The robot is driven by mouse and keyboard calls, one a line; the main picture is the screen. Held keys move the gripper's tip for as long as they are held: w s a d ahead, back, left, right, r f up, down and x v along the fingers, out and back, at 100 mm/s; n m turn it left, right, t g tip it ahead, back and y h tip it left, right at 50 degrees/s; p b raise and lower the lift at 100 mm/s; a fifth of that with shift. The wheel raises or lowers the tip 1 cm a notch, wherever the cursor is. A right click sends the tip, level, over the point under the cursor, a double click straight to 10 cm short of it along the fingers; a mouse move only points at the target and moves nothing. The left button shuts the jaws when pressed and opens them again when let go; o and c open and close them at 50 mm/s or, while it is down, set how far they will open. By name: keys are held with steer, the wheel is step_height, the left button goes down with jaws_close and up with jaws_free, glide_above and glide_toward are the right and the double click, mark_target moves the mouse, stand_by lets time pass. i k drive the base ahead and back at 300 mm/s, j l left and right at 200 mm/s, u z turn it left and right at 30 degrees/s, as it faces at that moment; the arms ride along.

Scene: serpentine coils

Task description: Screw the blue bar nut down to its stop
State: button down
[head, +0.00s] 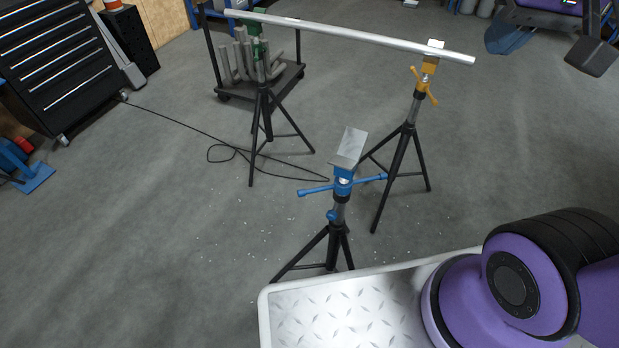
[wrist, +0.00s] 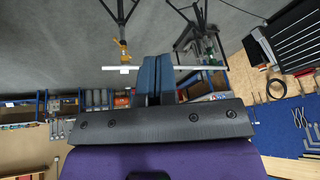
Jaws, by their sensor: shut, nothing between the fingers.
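The blue bar nut (head: 316,189) is a blue collar with a long cross bar, on the post of the nearest tripod stand (head: 337,236) in the head view. A tilted grey plate (head: 350,147) tops that stand, with nothing on it. The gap between nut and its stop is too small to judge. My gripper (wrist: 155,58) shows only in the wrist view, its two blue fingers together and empty. It is apart from the nut, which is not visible in the wrist view. In the head view my purple arm is at lower right; the gripper is out of frame.
A long silver pipe (head: 350,38) rests across the orange-nut stand (head: 411,124) and the green-topped stand (head: 264,108). A cart (head: 287,84) holds short pipes behind. A black cable (head: 180,130) crosses the floor. My tread-plate deck is in front.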

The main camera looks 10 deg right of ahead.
mark_target(342, 188)
steer(key=j+u, duration=0.1)
steer(key=j, duration=0.35)
steer(key=i+j+u, duration=0.15)
steer(key=j, duration=0.2)
steer(key=j+u, duration=0.15)
steer(key=j, duration=0.2)
steer(key=i+j+u, duration=0.15)
steer(key=i+j, duration=0.05)
steer(key=j, duration=0.1)
